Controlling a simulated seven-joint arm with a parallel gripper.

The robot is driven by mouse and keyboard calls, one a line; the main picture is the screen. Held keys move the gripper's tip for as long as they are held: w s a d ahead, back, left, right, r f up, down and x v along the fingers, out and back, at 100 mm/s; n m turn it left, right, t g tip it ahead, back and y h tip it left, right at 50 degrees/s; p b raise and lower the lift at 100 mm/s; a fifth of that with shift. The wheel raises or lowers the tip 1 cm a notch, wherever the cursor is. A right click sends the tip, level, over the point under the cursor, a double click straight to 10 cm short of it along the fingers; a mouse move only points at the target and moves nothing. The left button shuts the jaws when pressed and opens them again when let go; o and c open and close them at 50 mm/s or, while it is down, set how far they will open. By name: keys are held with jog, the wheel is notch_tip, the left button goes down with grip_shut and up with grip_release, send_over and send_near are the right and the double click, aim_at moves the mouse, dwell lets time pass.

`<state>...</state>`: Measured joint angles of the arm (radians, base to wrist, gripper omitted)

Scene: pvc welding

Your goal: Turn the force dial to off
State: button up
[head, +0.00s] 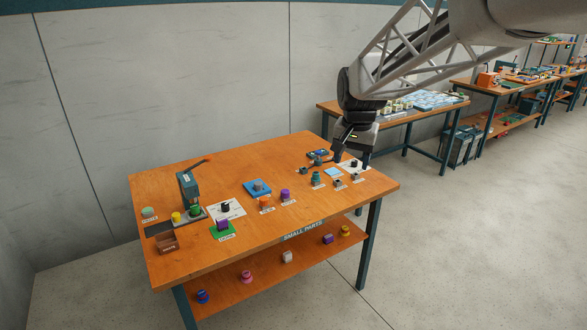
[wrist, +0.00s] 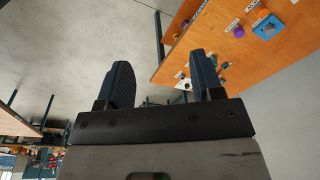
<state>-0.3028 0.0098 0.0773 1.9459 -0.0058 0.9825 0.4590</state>
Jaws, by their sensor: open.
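Two dark round knobs on white plates show in the head view. One knob (head: 225,207) is beside the green press at the left of the table; the other (head: 353,163) is at the right. Their markings are too small to read, so I cannot tell which is the force dial or its setting. My gripper (head: 352,154) is open and empty above the right part of the table, close to the right knob. In the wrist view my gripper (wrist: 160,68) shows two dark fingers spread apart, with nothing between them.
The orange table (head: 290,240) carries the green press (head: 187,185) with its raised lever, a brown box (head: 167,243), a blue block (head: 257,187) and several small coloured parts. A lower shelf holds more parts. Other benches (head: 395,115) stand behind at the right.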

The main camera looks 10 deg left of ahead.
jog(key=w+a+f, duration=0.5)
jog(key=w+a, duration=0.4)
jog(key=a, duration=0.3)
jog(key=m+g, duration=0.1)
jog(key=m, duration=0.1)
send_over(225, 204)
jog(key=f, duration=2.4)
jog(key=shift+s+d, duration=0.1)
jog(key=shift+d, duration=0.2)
jog(key=shift+a+f, duration=0.3)
jog(key=shift+f, duration=0.1)
jog(key=shift+f, duration=3.8)
